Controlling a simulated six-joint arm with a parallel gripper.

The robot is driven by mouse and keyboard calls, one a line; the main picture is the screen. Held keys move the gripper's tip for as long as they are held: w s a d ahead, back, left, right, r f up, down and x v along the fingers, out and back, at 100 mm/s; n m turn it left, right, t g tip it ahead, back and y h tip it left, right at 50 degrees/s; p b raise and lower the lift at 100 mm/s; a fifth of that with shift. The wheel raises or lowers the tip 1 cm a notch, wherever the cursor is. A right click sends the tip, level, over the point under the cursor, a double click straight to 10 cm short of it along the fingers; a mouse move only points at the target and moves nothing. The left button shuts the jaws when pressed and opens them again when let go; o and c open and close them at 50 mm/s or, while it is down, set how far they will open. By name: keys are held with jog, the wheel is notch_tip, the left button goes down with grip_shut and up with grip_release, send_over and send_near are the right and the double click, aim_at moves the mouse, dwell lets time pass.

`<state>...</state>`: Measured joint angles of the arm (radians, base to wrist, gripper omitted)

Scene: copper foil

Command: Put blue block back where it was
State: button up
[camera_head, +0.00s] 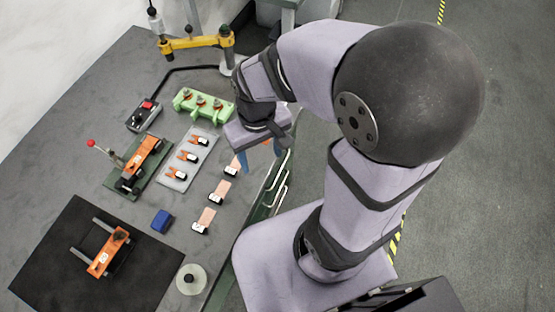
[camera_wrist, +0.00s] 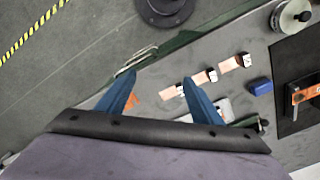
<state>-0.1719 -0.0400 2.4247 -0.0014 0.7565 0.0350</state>
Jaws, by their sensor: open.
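The blue block (camera_head: 162,220) sits on the grey table, just right of the black mat (camera_head: 60,275). It also shows at the right in the wrist view (camera_wrist: 261,87). My gripper (camera_head: 261,162) is above the table's right edge, behind the row of copper foil pieces and well apart from the block. In the wrist view its two blue fingers (camera_wrist: 160,97) are spread wide with nothing held between them.
Copper foil pieces (camera_head: 209,215) lie in a row near the table edge. A white tray (camera_head: 200,140), a green holder (camera_head: 203,104), and an orange fixture (camera_head: 143,160) stand behind. An orange clamp (camera_head: 108,252) lies on the mat. A round spool (camera_head: 190,280) is at the front edge.

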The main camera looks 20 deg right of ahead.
jog(key=shift+m, duration=0.8)
jog(key=s+d, duration=0.2)
jog(key=d, duration=0.1)
jog(key=s+d, duration=0.1)
jog(key=shift+s+d+f, duration=0.15)
jog(key=shift+d+f, duration=0.05)
jog(key=shift+f, duration=0.2)
